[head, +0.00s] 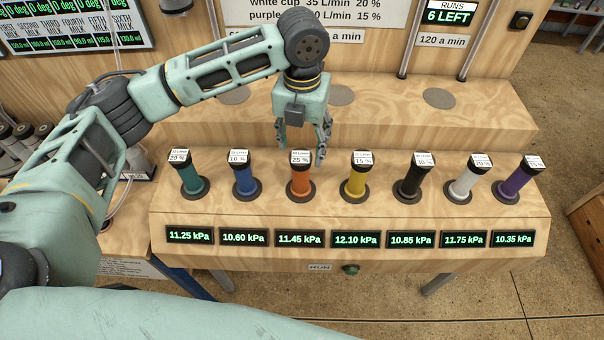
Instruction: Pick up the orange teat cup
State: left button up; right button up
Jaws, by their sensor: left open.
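The orange teat cup (300,180) stands upright in a dark round holder on the wooden bench, third from the left in the row. It has a black top with a white label reading 25 %. The display below it reads 11.45 kPa. My left gripper (306,146) is open and points down, just above and behind the orange cup's top. Its fingers appear empty, and I cannot tell whether they touch the cup. My right gripper is not in view.
Teal (189,178) and blue (244,180) cups stand to the left. Yellow (356,182), black (411,182), white (466,182) and purple (515,184) cups stand to the right. A raised wooden shelf (400,118) with grey discs lies behind. A green button (351,269) is on the front.

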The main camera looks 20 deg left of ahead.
aim_at(299, 156)
pick_arm(q)
jog(key=f, duration=0.1)
jog(key=f+p, duration=0.2)
jog(key=shift+s+a+f, duration=0.25)
jog(key=shift+a+f, duration=0.05)
jog(key=shift+a, duration=0.1)
jog(key=shift+w+f, duration=0.15)
jog(key=shift+f, duration=0.65)
jog(key=c, duration=1.4)
grip_shut()
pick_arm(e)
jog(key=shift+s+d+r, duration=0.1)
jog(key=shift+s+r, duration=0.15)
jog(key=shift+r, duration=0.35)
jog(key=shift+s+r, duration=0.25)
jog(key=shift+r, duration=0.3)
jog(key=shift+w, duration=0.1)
